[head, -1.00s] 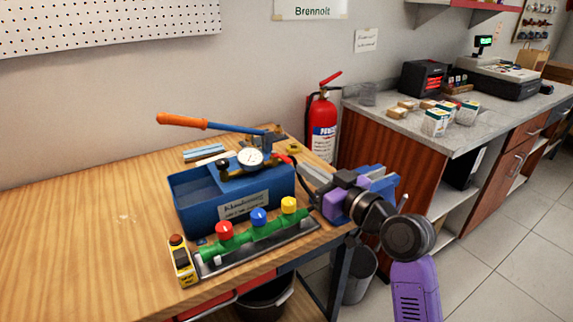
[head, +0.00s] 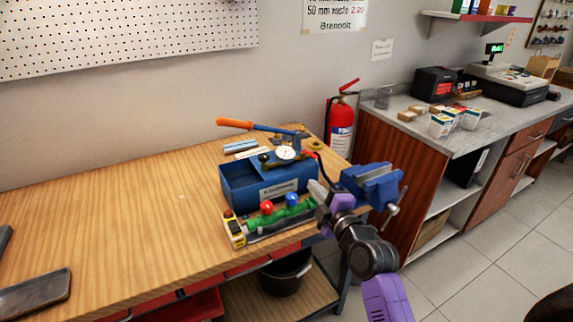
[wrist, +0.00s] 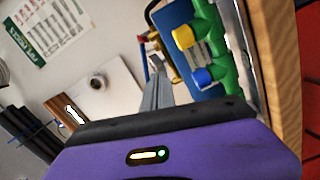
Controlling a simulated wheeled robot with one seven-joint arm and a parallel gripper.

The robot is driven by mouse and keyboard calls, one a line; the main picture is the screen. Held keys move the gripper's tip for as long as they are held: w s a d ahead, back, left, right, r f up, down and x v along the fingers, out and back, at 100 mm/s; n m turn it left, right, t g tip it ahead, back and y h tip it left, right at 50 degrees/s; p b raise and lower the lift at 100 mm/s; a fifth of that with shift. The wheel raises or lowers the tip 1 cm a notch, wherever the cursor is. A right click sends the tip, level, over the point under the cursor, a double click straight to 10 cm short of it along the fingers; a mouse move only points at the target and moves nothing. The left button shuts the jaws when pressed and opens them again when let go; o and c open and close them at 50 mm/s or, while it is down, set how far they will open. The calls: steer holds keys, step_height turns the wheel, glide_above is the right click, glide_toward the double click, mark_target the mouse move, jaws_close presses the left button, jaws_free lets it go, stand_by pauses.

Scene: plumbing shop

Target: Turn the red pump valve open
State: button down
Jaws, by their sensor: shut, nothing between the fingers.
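The blue test pump (head: 238,190) stands on the wooden bench, with a round white gauge (head: 285,153) and an orange-tipped lever (head: 237,123). A small red valve part (head: 309,154) shows just right of the gauge. A red part (wrist: 143,47) also shows beyond my fingers in the wrist view; I cannot tell its exact position. My gripper (head: 316,187) is shut and empty, at the pump's front right corner, apart from the red part as far as I can see. Its closed fingers (wrist: 155,88) point toward the pump in the wrist view.
A green manifold stands in front of the pump, with a red knob (head: 267,207) and blue knob (head: 292,199); its yellow knob (wrist: 183,37) shows in the wrist view. A blue vise (head: 371,184) stands right of my gripper.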

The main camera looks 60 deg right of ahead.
mark_target(309, 153)
steer(key=shift+w+d+r+n+p, duration=0.1)
steer(key=shift+w+d+n+p, duration=0.45)
steer(key=shift+w+d, duration=0.8)
steer(key=shift+w+d+r+n+p, duration=0.15)
steer(key=shift+w+d+n+p, duration=0.5)
steer(key=shift+d, duration=1.2)
steer(key=shift+w+d+r+n+p, duration=0.1)
steer(key=shift+w+d+n+p, duration=0.3)
steer(key=shift+w+d, duration=1)
steer(key=shift+s+d, duration=0.2)
steer(key=shift+d+f+b, duration=0.1)
steer(key=shift+b, duration=0.45)
